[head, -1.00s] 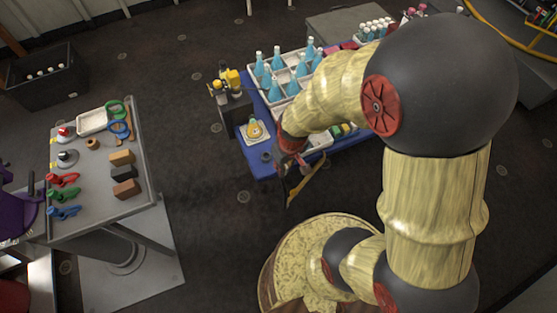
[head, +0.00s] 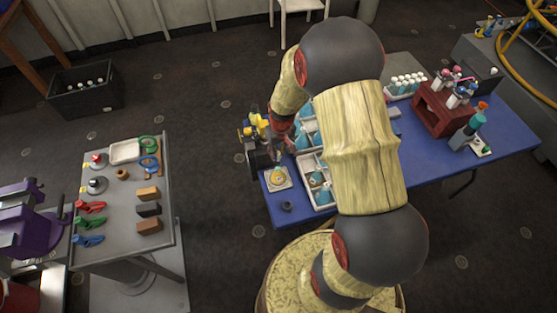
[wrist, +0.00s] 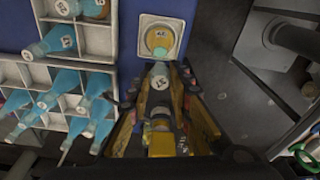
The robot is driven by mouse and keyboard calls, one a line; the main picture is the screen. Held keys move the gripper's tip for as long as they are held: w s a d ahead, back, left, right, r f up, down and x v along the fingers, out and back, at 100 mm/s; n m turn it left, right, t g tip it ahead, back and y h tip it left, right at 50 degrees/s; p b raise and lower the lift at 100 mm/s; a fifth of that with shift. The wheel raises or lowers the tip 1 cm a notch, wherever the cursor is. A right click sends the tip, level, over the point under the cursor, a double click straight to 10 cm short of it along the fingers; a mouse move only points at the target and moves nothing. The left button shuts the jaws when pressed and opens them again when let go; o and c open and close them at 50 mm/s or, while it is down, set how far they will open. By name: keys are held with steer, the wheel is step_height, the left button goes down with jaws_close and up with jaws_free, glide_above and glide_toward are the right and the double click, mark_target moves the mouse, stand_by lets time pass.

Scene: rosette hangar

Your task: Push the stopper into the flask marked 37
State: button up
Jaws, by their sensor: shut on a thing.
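In the head view my gripper (head: 283,150) is small and partly hidden, just beyond the small white tray (head: 279,179). A round yellow thing with a teal part (wrist: 160,40) sits on this tray in the wrist view. I cannot tell whether the teal part is the stopper.
White crates (head: 311,163) of blue flasks stand beside the tray on the blue table (head: 428,168). A dark box with yellow-topped items (head: 254,140) is close on the other side. A grey ring (head: 287,206) lies near the table corner. A grey side table (head: 120,215) holds clamps and blocks.

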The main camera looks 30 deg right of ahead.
steer(key=shift+f+b, duration=1.25)
steer(key=shift+f, duration=0.6)
steer(key=shift+f+b, duration=0.3)
steer(key=shift+f, duration=0.15)
steer(key=shift+f+b, duration=0.4)
steer(key=shift+f, duration=0.2)
steer(key=shift+f+b, duration=0.3)
steer(key=shift+f, duration=0.15)
steer(key=o, duration=1)
steer(key=shift+o, duration=0.3)
steer(key=o, duration=0.4)
